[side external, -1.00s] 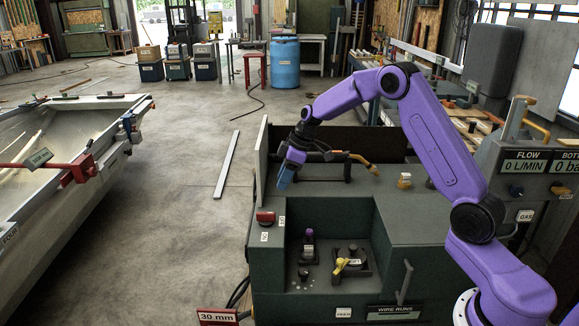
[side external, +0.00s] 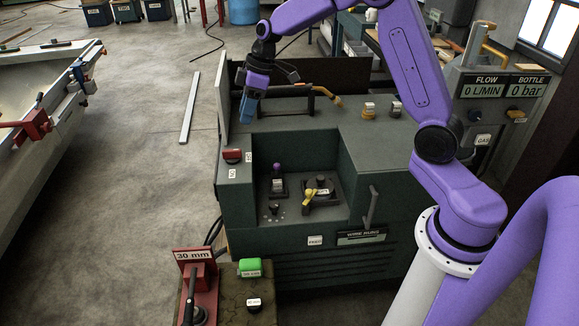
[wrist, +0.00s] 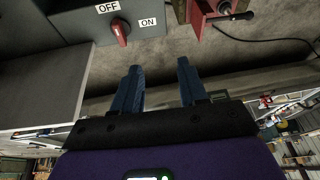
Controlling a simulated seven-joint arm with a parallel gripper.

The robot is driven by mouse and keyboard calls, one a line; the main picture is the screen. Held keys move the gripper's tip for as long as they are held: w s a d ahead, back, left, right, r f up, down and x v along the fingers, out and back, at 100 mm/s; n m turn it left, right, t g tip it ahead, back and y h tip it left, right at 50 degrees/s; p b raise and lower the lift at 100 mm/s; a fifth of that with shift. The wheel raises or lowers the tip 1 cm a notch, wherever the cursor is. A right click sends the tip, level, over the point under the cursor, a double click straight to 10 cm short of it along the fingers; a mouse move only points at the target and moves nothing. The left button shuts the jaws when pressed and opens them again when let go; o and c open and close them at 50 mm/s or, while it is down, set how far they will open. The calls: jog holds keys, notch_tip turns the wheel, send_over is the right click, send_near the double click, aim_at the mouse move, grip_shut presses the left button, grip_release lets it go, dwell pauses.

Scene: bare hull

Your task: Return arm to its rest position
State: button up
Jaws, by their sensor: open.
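My gripper (side external: 247,108) hangs above the left part of the green cabinet's top (side external: 290,118), with its blue fingers pointing down. In the wrist view my gripper (wrist: 159,68) shows two blue fingers apart with nothing between them. My purple arm is bent, its elbow high and its forearm reaching left over the cabinet. The red switch (side external: 232,155) on the cabinet is below the gripper in the side view. In the wrist view the same red switch (wrist: 121,32) sits between OFF and ON labels.
A torch (side external: 325,93) lies on a rack behind the gripper. A recess holds a yellow-handled lever (side external: 309,197) and a purple-topped knob (side external: 277,170). A red clamp stand (side external: 195,285) and a green button (side external: 250,267) stand in front. Open floor (side external: 130,170) lies left.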

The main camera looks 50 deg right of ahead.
jog(key=s+a+r+n+g, duration=0.1)
jog(key=s+a, duration=0.2)
jog(key=s, duration=0.4)
jog(key=s+a+r+h, duration=0.1)
jog(key=s+a, duration=0.2)
jog(key=s, duration=0.4)
jog(key=s+a+r+n+g, duration=0.1)
jog(key=s+a, duration=0.3)
jog(key=s, duration=0.3)
jog(key=s+d+f+h, duration=0.1)
jog(key=s+d, duration=0.1)
jog(key=s, duration=0.6)
jog(key=s+d+f+n, duration=0.1)
jog(key=s+d, duration=0.2)
jog(key=s, duration=0.6)
jog(key=shift+s+d+h, duration=0.2)
jog(key=shift+h, duration=0.2)
